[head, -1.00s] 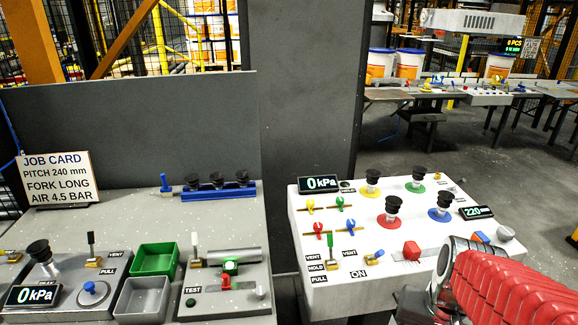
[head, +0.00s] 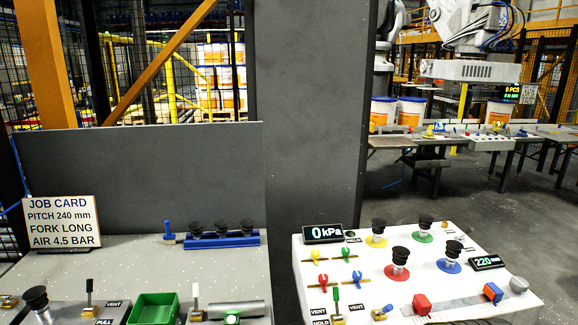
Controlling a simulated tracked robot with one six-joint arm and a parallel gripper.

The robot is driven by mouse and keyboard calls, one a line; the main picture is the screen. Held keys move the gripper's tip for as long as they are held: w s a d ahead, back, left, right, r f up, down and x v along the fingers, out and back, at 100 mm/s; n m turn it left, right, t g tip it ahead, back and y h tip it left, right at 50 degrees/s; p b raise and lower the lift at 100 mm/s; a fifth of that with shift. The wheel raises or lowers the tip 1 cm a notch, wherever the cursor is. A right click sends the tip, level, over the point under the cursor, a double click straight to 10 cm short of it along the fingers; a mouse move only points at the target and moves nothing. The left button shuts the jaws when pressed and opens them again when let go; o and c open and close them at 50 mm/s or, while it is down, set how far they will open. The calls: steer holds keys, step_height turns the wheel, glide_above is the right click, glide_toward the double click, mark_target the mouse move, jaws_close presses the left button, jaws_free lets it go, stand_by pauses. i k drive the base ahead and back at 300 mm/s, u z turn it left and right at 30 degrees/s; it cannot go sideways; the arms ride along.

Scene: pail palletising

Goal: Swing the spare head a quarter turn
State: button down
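No part in view is labelled as the spare head, so I cannot tell for sure which it is. A white block (head: 345,258) at the lower right carries several black suction cups on coloured rings: yellow (head: 377,240), green (head: 423,237), red (head: 397,270) and blue (head: 450,265). Its left display (head: 323,234) reads 0 kPa and its right display (head: 487,262) reads 220. My gripper is not in view.
On the grey bench at left stand a job card (head: 62,222), a blue rack (head: 222,240) with black cups, a single black cup (head: 36,298) and a green bin (head: 153,309). A dark pillar (head: 305,120) rises behind. Pails (head: 411,111) and a long table (head: 390,143) are farther back right.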

mark_target(453, 289)
steer(key=z, duration=0.6)
steer(key=i, duration=0.35)
steer(key=u, duration=0.75)
